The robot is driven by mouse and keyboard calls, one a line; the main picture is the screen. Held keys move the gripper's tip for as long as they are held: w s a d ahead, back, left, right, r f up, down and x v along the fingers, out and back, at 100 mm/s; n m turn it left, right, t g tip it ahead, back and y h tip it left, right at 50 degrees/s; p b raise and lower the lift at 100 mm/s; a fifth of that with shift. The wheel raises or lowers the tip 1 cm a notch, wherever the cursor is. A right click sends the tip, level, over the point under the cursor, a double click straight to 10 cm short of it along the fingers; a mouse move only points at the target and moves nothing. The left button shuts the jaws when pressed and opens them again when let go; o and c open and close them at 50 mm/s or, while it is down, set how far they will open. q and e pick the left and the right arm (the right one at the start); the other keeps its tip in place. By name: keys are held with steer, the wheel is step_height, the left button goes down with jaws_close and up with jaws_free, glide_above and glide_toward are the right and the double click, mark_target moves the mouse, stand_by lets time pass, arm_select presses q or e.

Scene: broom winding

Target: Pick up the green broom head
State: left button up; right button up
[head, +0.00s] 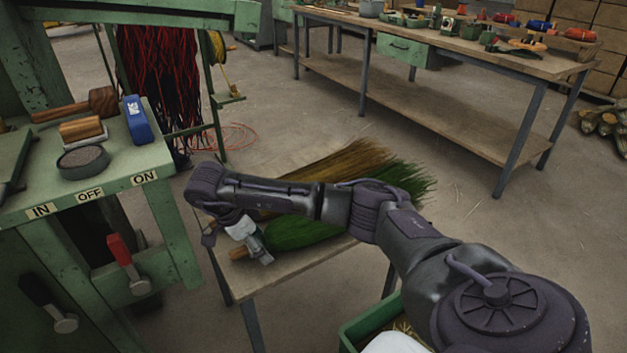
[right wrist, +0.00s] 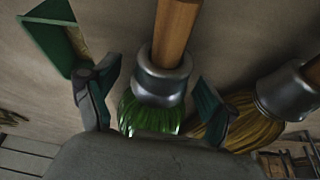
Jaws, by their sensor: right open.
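The green broom head (head: 300,232) lies on a small table, its wooden handle stub (head: 240,253) pointing left. In the right wrist view, its green bristles (right wrist: 150,117), metal collar (right wrist: 162,82) and wooden stub (right wrist: 175,30) show clearly. My right gripper (head: 262,250) is at the collar end of the green broom head. In its wrist view, the open right gripper (right wrist: 158,76) has one finger on each side of the collar, with visible gaps. My right arm hides part of the broom head in the head view. My left gripper is not in view.
A tan broom head (head: 350,160) lies beside the green one; its bristles (right wrist: 245,125) are close to one finger. A green crate (head: 368,322) stands near the table's front right. A green machine bench (head: 110,165) is at left, a workbench (head: 450,55) behind.

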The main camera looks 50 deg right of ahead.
steer(key=c, duration=1.5)
